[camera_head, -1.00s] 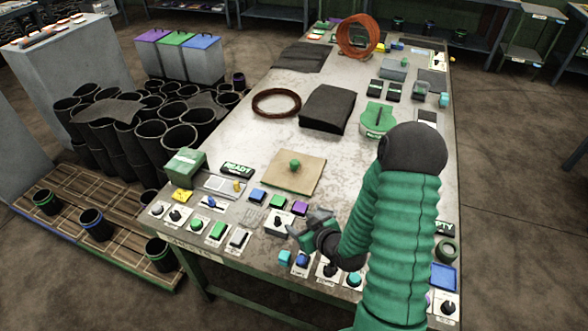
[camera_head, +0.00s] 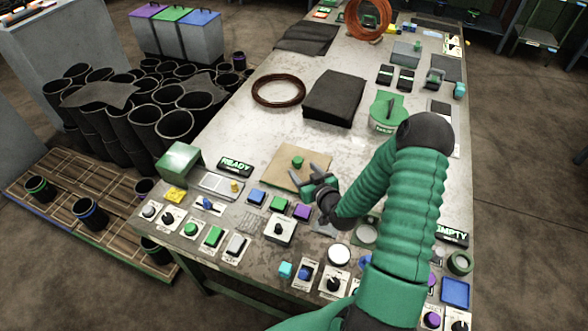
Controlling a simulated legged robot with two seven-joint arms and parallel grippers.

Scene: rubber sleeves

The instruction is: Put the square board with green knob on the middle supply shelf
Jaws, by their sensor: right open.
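The square tan board (camera_head: 288,178) lies flat on the near half of the table. Its green knob (camera_head: 297,162) stands up near its middle. My right gripper (camera_head: 316,175) is open, with its fingers over the board's right side, to the right of the knob. The fingers do not hold the knob. Whether they touch the board I cannot tell. My left gripper is not in view. Shelving units (camera_head: 541,36) stand at the back right, but I cannot tell which one is the middle supply shelf.
Buttons and knobs on small plates line the table's (camera_head: 232,110) near edge. A black folded sheet stack (camera_head: 335,96), a copper-coloured ring (camera_head: 278,90) and a green holder (camera_head: 387,111) lie beyond the board. Black tubes (camera_head: 165,108) stand on the left.

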